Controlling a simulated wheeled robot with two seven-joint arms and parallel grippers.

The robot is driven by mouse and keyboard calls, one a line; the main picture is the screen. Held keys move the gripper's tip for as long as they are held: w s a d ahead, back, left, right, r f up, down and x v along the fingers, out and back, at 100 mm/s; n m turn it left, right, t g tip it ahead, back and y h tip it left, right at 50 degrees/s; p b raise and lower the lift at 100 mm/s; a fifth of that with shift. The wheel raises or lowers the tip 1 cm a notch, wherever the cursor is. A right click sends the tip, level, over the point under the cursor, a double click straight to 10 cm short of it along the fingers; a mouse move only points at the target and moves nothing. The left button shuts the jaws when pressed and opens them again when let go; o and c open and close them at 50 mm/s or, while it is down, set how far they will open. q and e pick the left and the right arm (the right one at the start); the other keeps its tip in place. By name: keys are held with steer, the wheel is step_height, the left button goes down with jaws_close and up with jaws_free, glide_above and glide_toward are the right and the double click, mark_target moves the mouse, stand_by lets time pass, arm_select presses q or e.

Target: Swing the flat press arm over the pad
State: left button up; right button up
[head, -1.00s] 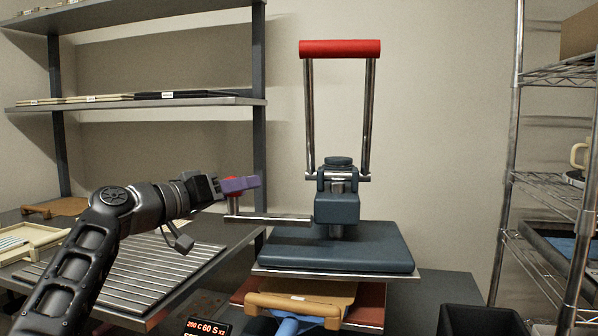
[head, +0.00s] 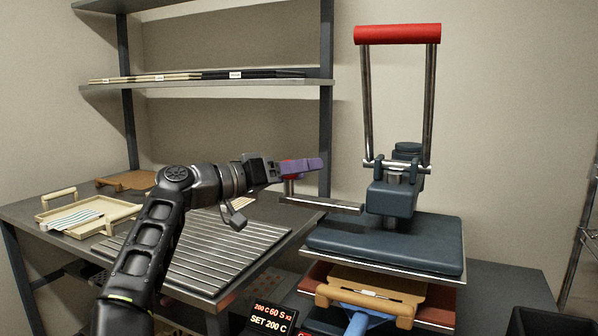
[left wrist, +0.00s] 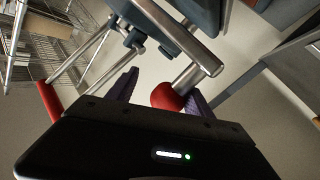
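The press (head: 392,198) stands right of centre in the head view, with a red-gripped lever (head: 398,34) raised upright. Its flat dark blue plate (head: 385,240) appears above a red-brown pad (head: 436,316), mostly hidden. A metal bar (head: 322,204) extends left from the press head to a red knob (head: 290,170). My left gripper (head: 302,168), with purple fingers, is at this knob. In the left wrist view the red knob (left wrist: 168,96) lies between the fingers, nearer the right one, with a gap at the left one, so the gripper looks open around it. My right gripper is not in view.
A tan handled piece (head: 370,292) sits under the plate. A ribbed metal rack (head: 205,250) and a cream tray (head: 88,214) are on the table at left. A display (head: 270,316) is in front. Shelves (head: 205,80) stand behind; a dark bin (head: 548,322) is at lower right.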

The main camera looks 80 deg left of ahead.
arm_select(q)
steer(key=shift+f, duration=0.1)
stand_by(0.3)
steer(key=shift+s+d, duration=0.1)
steer(key=shift+s, duration=0.3)
steer(key=p+v, duration=0.1)
steer(key=v, duration=0.6)
stand_by(0.4)
